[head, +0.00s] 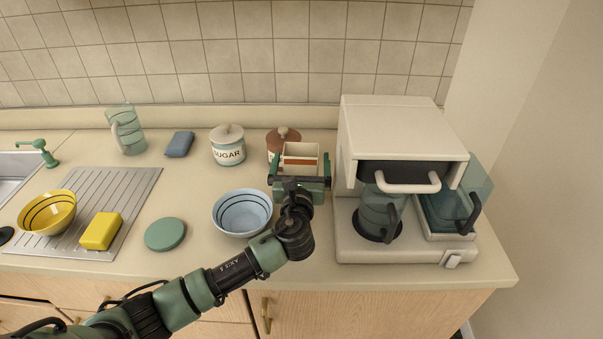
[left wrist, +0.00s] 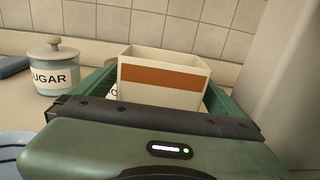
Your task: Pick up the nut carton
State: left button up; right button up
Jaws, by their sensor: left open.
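The nut carton, a cream open-topped box with an orange-brown band (head: 300,151), stands upright on the counter left of the coffee machine. It fills the middle of the left wrist view (left wrist: 163,88). My left gripper (head: 300,167) is open, with one green finger on each side of the carton. In the left wrist view, the fingers (left wrist: 163,95) flank it closely, and the palm hides its lower part. I cannot tell whether either finger touches it. My right gripper is not in view.
A brown-lidded jar (head: 284,136) stands close behind the carton. The sugar jar (head: 228,151) is to the left, and a blue bowl (head: 243,213) is front left. The coffee machine (head: 400,130) stands close on the right. A green disc (head: 165,234) lies farther left.

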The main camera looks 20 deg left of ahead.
pick_arm(q)
jog(key=shift+r, duration=0.1)
jog(key=c, duration=1.7)
